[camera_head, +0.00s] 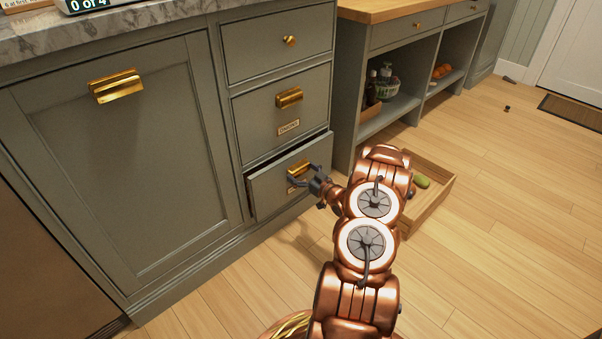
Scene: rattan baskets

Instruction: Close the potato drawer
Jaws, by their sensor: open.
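The bottom drawer (265,192) of the grey-green cabinet sticks out a little from the cabinet face, with a dark gap along its top edge. It has a brass cup handle (298,169) and a small label below it, partly hidden by my gripper, so I cannot read it. My gripper (303,181) is open right at the drawer front, beside the handle. I cannot tell whether its fingers touch the handle or the front. The inside of the drawer is hidden.
The middle drawer (262,115), with a label, and the top drawer (260,52) sit flush. A wooden tray (437,198) with a green item (421,181) lies on the floor right of my arm. Open shelves (390,112) stand behind. The wooden floor at right is mostly clear.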

